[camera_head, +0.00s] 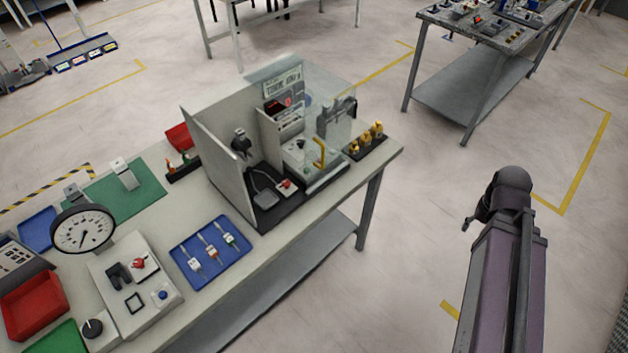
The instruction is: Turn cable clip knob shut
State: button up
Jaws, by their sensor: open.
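A walled box (218,155) with grey walls and a clear panel stands on the workbench. A dark knob-like part (240,143) sits on its left inner wall. On the box's dark floor are a grey paddle-shaped part (265,190) and a small white block with a red knob (286,185). I cannot tell which of these is the cable clip knob, or how it is turned. My gripper (468,222) is open and empty at the right, over the floor, well away from the bench and box. Its fingers are small and partly hidden by my arm.
On the bench are a round dial gauge (84,229), a blue tray (238,257) with several small parts, a white fixture (118,290) and a red bin (30,310). Yellow parts (365,137) stand right of the box. Open floor (420,200) separates my arm and the bench.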

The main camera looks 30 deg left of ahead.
aim_at(285, 183)
jog(key=z, duration=0.3)
jog(key=k, duration=1.55)
jog(key=u, duration=0.4)
jog(key=i, duration=1)
jog(key=z, duration=0.05)
